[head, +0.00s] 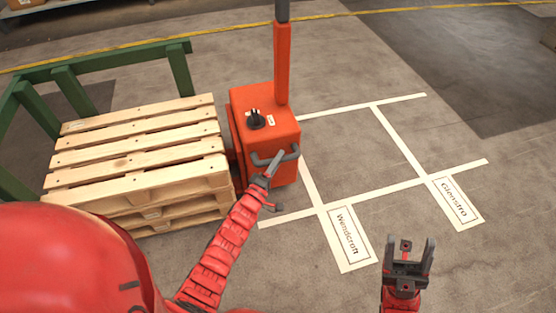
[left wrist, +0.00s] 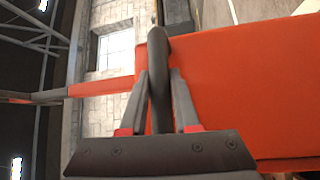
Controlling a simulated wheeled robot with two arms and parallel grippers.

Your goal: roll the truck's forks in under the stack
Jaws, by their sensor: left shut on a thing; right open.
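The orange pallet truck (head: 272,125) stands upright just right of the stack of wooden pallets (head: 140,165). It has a tall orange mast, a black knob on top and a dark bar handle (head: 275,158) on its near side. My left gripper (head: 268,168) is shut on that handle; the handle also shows between the fingers in the left wrist view (left wrist: 160,85). The truck's forks cannot be made out; the truck body and the stack hide that area. My right gripper (head: 407,255) is open and empty, above the floor at the lower right.
A green rail frame (head: 100,65) stands behind and left of the stack. White floor lines mark bays right of the truck, with labels "Wendcroft" (head: 348,238) and "Glenstro" (head: 456,202). The floor there is clear. A yellow line (head: 230,39) runs across the back.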

